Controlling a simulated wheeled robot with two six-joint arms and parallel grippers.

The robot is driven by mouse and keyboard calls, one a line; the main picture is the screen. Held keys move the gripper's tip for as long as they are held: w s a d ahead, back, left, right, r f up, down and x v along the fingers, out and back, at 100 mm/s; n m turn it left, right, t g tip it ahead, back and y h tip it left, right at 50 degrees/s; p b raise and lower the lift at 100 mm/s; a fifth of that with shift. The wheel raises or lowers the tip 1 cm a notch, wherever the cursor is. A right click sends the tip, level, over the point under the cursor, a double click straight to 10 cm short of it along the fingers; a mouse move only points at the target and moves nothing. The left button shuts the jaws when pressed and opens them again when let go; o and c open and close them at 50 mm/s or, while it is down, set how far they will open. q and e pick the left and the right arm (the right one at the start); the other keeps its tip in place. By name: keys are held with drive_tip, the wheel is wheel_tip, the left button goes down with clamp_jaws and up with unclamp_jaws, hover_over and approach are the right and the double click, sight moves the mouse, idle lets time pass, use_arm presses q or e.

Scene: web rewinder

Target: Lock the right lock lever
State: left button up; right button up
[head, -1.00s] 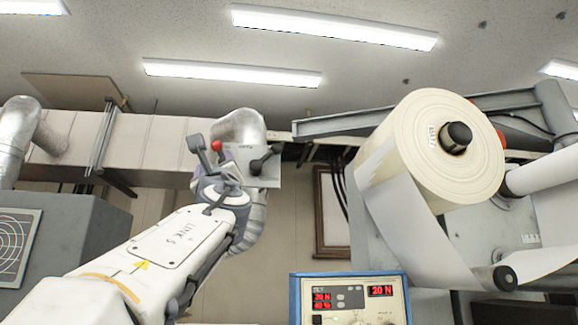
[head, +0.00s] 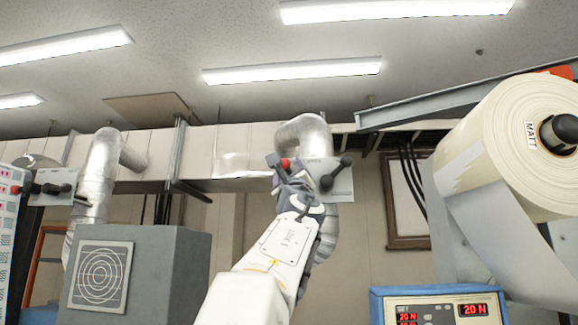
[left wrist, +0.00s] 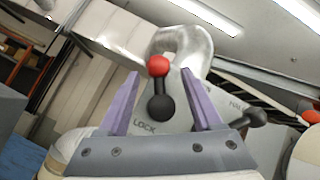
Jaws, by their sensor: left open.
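The right lock lever has a red ball knob (head: 285,163) and stands on a grey plate (head: 345,186) on the far side of the room. In the left wrist view the lever (left wrist: 159,90) points up from a black hub, with the word LOCK printed below left of it. My left gripper (head: 281,170) is at the lever and partly hides it in the head view. In the left wrist view its purple fingers (left wrist: 160,80) are open, one on each side of the lever, with gaps visible. I cannot tell the depth between them. My right gripper is not in view.
A black-knobbed lever (head: 337,173) sits on the same plate, to the right. Another plate (head: 52,199) with a lever stands at far left. A paper roll (head: 500,140) and a blue-framed display box (head: 440,306) are at right. A grey cabinet (head: 170,270) stands left.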

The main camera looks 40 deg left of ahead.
use_arm(q)
clamp_jaws()
drive_tip(key=shift+n+g, duration=0.4)
drive_tip(key=shift+n, duration=0.1)
drive_tip(key=n+g, duration=0.1)
drive_tip(key=n, duration=0.1)
drive_tip(key=n+g+y+p, duration=0.1)
drive_tip(key=n+g, duration=0.1)
drive_tip(key=n, duration=0.1)
drive_tip(key=n+g+y+p, duration=0.1)
drive_tip(key=n+g, duration=0.1)
drive_tip(key=shift+a+f+n, duration=0.3)
drive_tip(key=shift+s+a+f+n+g+h+p, duration=0.1)
drive_tip(key=shift+f+n+g+h+p, duration=0.3)
drive_tip(key=shift+n+g+p, duration=0.95)
drive_tip(key=shift+s+f+n+g+h+p, duration=0.1)
drive_tip(key=shift+f+n+g+h+p, duration=0.5)
drive_tip(key=shift+n, duration=1.4)
drive_tip(key=shift+a+f+n+g+h+p, duration=0.1)
drive_tip(key=shift+n+g+h+p, duration=0.2)
drive_tip(key=shift+n+g+p, duration=1.15)
drive_tip(key=shift+f+n, duration=0.15)
drive_tip(key=shift+n, duration=0.15)
